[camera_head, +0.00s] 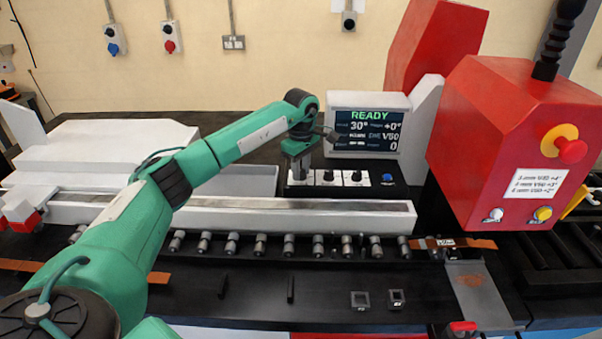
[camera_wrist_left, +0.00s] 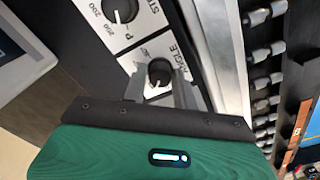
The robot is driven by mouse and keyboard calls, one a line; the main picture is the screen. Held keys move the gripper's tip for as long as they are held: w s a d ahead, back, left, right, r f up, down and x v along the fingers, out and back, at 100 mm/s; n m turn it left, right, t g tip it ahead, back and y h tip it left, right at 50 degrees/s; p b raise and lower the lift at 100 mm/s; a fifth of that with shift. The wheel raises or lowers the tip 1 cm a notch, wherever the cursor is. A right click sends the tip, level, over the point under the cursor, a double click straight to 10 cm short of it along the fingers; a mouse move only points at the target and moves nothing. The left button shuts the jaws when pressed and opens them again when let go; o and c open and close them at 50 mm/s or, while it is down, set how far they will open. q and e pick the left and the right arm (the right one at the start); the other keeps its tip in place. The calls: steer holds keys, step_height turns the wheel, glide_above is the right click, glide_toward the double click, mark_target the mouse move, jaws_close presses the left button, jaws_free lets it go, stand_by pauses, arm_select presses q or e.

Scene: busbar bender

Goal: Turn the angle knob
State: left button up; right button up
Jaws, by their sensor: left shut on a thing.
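The angle knob (camera_wrist_left: 159,71) is a small black dial on a white plate, beside the printed word ANGLE in the left wrist view. My left gripper (camera_wrist_left: 159,84) has one finger on each side of it and is shut on it. In the head view my left gripper (camera_head: 298,174) points down at the left end of the control panel and hides the angle knob. The display (camera_head: 366,131) above the panel reads READY, 30° and +0°. My right gripper is not in view.
Two more black knobs (camera_head: 328,176) and a blue button (camera_head: 388,178) sit to the right on the panel. A long pale rail (camera_head: 300,222) and a row of rollers run in front. A red machine head (camera_head: 500,130) stands at right.

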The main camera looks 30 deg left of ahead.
arm_select(q)
steer(key=n+b, duration=0.1)
steer(key=n, duration=0.2)
steer(key=shift+n, duration=0.3)
steer(key=shift+n+b, duration=0.35)
steer(key=shift+n, duration=1.45)
steer(key=shift+r, duration=0.1)
steer(key=o, duration=1)
steer(key=shift+c, duration=0.2)
step_height(320, 180, up, 14)
steer(key=b, duration=0.3)
